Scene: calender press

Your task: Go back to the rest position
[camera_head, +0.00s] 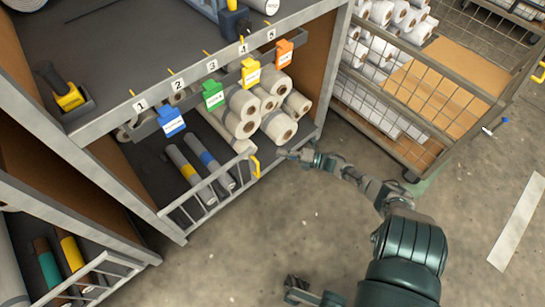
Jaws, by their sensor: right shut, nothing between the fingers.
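My right arm comes in from the lower right and stretches up and left. A dark jointed part of mine shows at the bottom edge, cut off by the frame. I cannot tell whether it is my left gripper or how its fingers stand.
A wire cage cart (425,65) with white rolls stands at the upper right. The concrete floor (250,235) in front is clear.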

